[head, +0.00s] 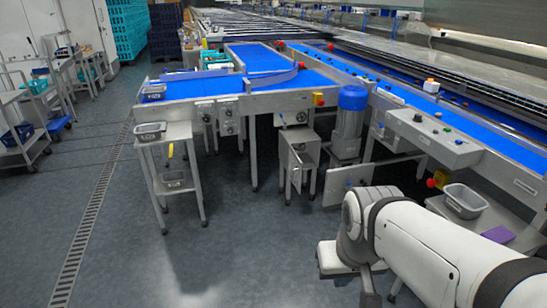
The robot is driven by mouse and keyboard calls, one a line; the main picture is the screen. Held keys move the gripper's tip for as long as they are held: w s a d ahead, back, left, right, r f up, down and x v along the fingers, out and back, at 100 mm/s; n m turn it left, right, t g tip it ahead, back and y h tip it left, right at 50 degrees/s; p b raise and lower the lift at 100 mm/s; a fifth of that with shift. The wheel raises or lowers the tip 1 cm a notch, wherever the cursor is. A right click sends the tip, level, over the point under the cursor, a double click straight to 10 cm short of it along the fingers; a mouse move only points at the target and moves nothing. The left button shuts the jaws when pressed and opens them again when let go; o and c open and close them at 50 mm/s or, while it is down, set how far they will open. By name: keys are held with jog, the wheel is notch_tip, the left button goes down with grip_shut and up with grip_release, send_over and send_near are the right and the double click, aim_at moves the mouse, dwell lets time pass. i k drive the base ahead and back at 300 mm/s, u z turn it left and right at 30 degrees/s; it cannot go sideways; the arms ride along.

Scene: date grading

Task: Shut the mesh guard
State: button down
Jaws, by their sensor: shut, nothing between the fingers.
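A flat grey panel (346,184) stands out at an angle below the blue conveyor, beside the blue-topped motor (350,122). It may be the mesh guard standing open, but no mesh can be made out at this size. My white arm reaches in from the lower right, with its near joint in front of and below the panel. The fingers of my gripper cannot be seen.
An open grey box on legs (298,160) stands left of the motor. A small stand (164,139) bears a grey tub. A grey bin (465,201) and purple item (497,235) lie on a right-hand shelf. The floor at left centre is clear.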

aim_at(291, 169)
jog(key=z, duration=0.2)
jog(key=i, duration=0.8)
jog(key=u, duration=0.55)
jog(key=i, duration=1.35)
jog(key=u, duration=0.2)
jog(key=i, duration=1)
jog(key=z, duration=0.3)
